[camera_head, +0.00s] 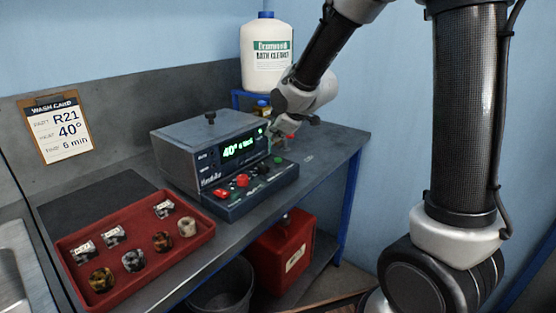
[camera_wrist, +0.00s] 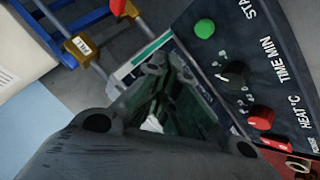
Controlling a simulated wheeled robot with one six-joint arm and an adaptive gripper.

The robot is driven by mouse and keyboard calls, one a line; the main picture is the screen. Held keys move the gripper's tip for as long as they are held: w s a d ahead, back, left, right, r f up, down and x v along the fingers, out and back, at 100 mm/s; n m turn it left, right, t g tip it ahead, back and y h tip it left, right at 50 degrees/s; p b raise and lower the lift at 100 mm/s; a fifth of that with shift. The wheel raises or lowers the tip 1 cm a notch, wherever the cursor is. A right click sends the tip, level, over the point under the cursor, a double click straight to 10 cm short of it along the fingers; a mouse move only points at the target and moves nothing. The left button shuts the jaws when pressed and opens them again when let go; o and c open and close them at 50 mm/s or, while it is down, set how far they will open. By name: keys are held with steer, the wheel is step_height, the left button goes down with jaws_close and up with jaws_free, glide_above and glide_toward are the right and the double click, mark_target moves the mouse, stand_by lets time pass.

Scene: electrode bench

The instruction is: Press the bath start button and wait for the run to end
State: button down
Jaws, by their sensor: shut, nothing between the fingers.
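The bath unit (camera_head: 180,150) is a grey box on the bench with a lit green display (camera_head: 240,147) that shows 40° and smaller text I cannot read surely. Its front panel carries the green start button (camera_head: 278,160), which in the wrist view (camera_wrist: 204,28) sits beside the letters "STA". A black time knob (camera_wrist: 235,73) and a red heat knob (camera_wrist: 261,117) lie along the same panel. My gripper (camera_wrist: 168,62) is shut and empty, beside the panel and apart from the green button in the picture. In the head view its fingers (camera_head: 279,143) are small, near the unit's right end.
A red tray (camera_head: 135,240) with several metal and coloured rings lies at the front left. A wash card (camera_head: 58,127) on the wall reads R21, 40°, 6 min. A red container (camera_head: 282,252) is under the bench.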

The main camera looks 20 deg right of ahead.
mark_target(275, 159)
steer(key=shift+f, duration=2.25)
steer(key=shift+f, duration=0.4)
steer(key=shift+f, duration=0.45)
steer(key=shift+r, duration=0.1)
stand_by(0.5)
steer(key=shift+r, duration=0.8)
steer(key=shift+r, duration=2.5)
